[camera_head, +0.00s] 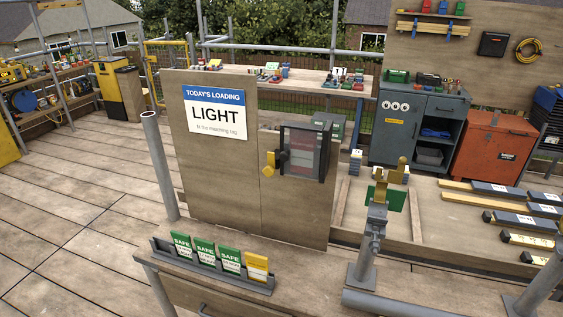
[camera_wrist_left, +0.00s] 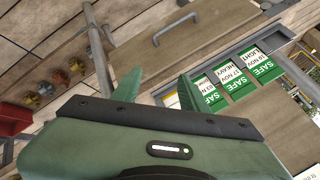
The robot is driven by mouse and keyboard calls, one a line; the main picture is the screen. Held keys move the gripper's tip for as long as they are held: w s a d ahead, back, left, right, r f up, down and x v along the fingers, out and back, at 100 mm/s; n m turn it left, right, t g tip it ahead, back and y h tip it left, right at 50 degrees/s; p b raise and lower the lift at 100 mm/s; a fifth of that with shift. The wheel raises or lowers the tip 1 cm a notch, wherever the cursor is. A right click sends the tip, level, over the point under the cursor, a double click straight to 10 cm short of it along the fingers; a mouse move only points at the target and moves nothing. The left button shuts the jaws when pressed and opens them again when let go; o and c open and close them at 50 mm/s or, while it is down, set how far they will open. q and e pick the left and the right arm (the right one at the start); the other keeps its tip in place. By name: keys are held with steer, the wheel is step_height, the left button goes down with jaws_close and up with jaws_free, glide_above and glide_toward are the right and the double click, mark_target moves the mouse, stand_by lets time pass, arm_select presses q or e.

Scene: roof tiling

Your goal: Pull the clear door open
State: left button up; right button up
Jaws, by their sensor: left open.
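The clear door (camera_head: 302,151) is a dark-framed see-through panel on a small box fixed to the right part of a wooden board. Something reddish shows behind it. It looks shut, though its edge is hard to make out. A dark fitting (camera_head: 283,157) and a yellow knob-like part (camera_head: 269,166) are at its left side. My left gripper (camera_wrist_left: 157,88) shows in the left wrist view, with its two green fingers apart and nothing seen between them. It is not in the head view, and the door is not in the wrist view. My right gripper is in neither view.
A wooden board (camera_head: 215,190) with a LIGHT sign (camera_head: 213,114) stands behind the bench. A rack (camera_head: 213,268) of green and yellow tags stands at its front; green tags (camera_wrist_left: 232,82) also show beside my left gripper. A metal stand (camera_head: 370,240) is right of the door.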

arm_select(q)
steer(key=w+d+r+m+t, duration=0.3)
steer(key=w+r+m, duration=0.3)
steer(key=w+r, duration=0.2)
steer(key=m+t+h, duration=0.5)
steer(key=m+t, duration=0.2)
steer(key=m, duration=1.6)
glide_toward(283, 157)
steer(key=w, duration=0.1)
steer(key=p+x, duration=0.1)
steer(key=x, duration=0.6)
steer(key=shift+w+d+r, duration=0.1)
steer(key=shift+d, duration=0.1)
steer(key=shift+c, duration=0.3)
jaws_close()
